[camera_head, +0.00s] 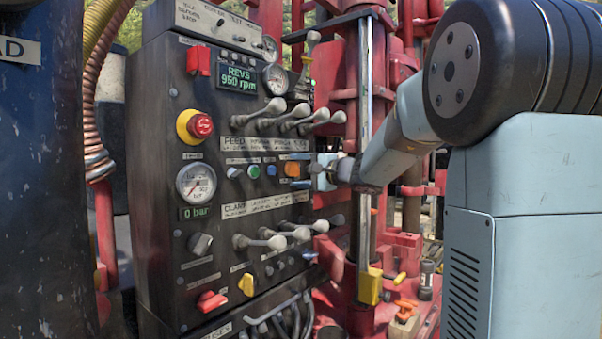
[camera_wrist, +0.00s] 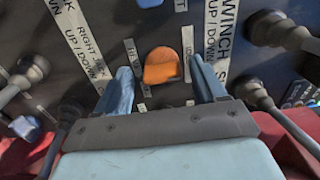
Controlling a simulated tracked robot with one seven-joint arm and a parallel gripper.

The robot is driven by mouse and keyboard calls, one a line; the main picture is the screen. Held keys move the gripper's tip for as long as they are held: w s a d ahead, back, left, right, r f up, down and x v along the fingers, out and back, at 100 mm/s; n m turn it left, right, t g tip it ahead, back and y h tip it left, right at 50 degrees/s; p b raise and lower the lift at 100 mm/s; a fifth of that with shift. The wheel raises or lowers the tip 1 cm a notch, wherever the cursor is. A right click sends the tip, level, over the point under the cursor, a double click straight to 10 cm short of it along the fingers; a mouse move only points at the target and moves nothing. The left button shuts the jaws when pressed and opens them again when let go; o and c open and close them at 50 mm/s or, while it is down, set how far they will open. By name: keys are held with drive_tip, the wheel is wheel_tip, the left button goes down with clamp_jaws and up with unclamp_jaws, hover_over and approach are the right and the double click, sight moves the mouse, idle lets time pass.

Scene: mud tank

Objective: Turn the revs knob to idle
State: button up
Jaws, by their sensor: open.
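An orange knob (camera_head: 292,169) is on the dark control panel, at the right end of the middle row. In the wrist view the orange knob (camera_wrist: 161,66) sits between the two blue fingers of my gripper (camera_wrist: 160,72). The fingers are open, with a gap on each side of the knob. In the head view my gripper (camera_head: 318,170) is just right of the knob, close to the panel. Labels beside the knob are too small to read, so I cannot confirm it is the revs knob. The green display (camera_head: 237,79) reads REVS 950 rpm.
Grey-knobbed levers stand above (camera_head: 275,106) and below (camera_head: 275,242) the knob row. In the wrist view, levers flank my gripper at left (camera_wrist: 30,70) and right (camera_wrist: 275,30). A red emergency button (camera_head: 200,126) and a yellow knob (camera_head: 246,284) are further left.

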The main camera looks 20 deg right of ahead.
drive_tip(key=v, duration=1.4)
drive_tip(key=shift+w, duration=0.1)
drive_tip(key=s+a+f+n+g+h, duration=0.2)
drive_tip(key=s+a+f+n+g, duration=0.4)
drive_tip(key=s+a+f, duration=0.6)
drive_tip(key=s+d+f+n+g+h, duration=0.1)
drive_tip(key=s+d+f+n+h, duration=0.1)
drive_tip(key=s+f+h, duration=0.2)
drive_tip(key=s+d+f+n+g+h, duration=0.2)
drive_tip(key=s+f+h, duration=0.2)
drive_tip(key=s, duration=0.6)
drive_tip(key=shift+f+n+h, duration=0.3)
drive_tip(key=shift+s+d, duration=0.15)
